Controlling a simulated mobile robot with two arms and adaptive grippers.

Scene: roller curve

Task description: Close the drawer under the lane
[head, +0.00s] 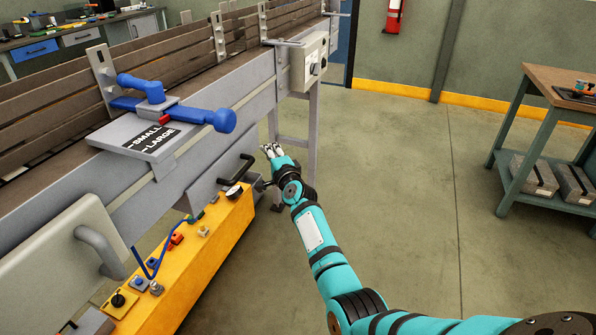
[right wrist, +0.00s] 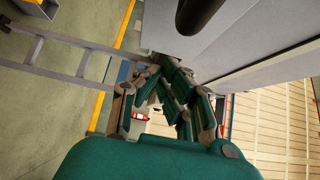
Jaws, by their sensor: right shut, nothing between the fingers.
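Under the grey lane (head: 240,75) is a grey panel with a black bar handle (head: 238,166), which looks like the drawer front. How far the drawer stands out cannot be told, as the yellow box and my arm hide part of it. My right gripper (head: 272,150) is shut and empty, just right of the handle and apart from it, beside the lane's side. In the right wrist view, the closed fingers (right wrist: 172,92) point toward the grey panels, and a dark bar, likely the handle (right wrist: 197,12), shows at the top. My left gripper is not in view.
A yellow box (head: 200,262) with knobs and small coloured parts stands below the lane at lower left. A blue diverter (head: 170,113) sits on the lane. A control box (head: 310,62) and lane leg are behind the gripper.

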